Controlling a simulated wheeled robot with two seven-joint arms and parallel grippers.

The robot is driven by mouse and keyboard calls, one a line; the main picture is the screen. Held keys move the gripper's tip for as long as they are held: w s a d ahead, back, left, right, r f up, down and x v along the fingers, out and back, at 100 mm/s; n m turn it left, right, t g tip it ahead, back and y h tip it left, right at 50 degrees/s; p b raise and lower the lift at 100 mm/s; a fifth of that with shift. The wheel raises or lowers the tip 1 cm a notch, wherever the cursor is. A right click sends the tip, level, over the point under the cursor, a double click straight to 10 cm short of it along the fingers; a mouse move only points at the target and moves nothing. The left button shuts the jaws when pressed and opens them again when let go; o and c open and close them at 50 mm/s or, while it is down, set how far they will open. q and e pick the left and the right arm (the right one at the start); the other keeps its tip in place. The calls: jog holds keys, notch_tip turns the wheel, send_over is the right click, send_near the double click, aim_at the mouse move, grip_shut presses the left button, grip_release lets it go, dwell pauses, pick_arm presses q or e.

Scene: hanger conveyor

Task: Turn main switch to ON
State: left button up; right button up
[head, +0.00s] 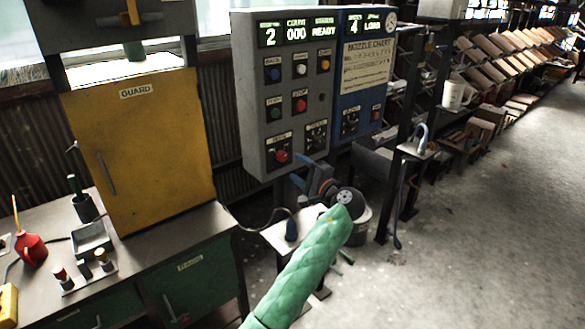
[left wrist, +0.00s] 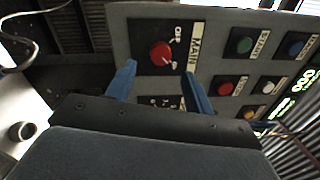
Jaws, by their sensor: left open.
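The main switch is a red round knob (head: 282,156) at the lower left of the grey control panel (head: 257,82). In the left wrist view the red knob (left wrist: 161,53) sits on a dark plate beside a MAIN label, with small white position marks too unclear to read surely. My left gripper (head: 304,173) is just in front of the panel's lower edge, to the right of and below the knob in the head view. In the left wrist view its blue fingers (left wrist: 158,76) are open and empty, spread below the knob and apart from it. My right gripper is not in view.
Other buttons, including a green one (left wrist: 240,45) and a red one (left wrist: 226,88), are close to the switch. A blue panel (head: 366,60) adjoins on the right. A yellow guard door (head: 140,150) and a workbench stand left. Open floor lies right.

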pick_arm(q)
jog(key=shift+v, duration=1.3)
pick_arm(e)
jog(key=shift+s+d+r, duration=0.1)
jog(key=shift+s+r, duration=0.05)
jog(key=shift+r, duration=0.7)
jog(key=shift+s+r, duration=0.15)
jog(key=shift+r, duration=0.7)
pick_arm(q)
jog(key=shift+n, duration=0.3)
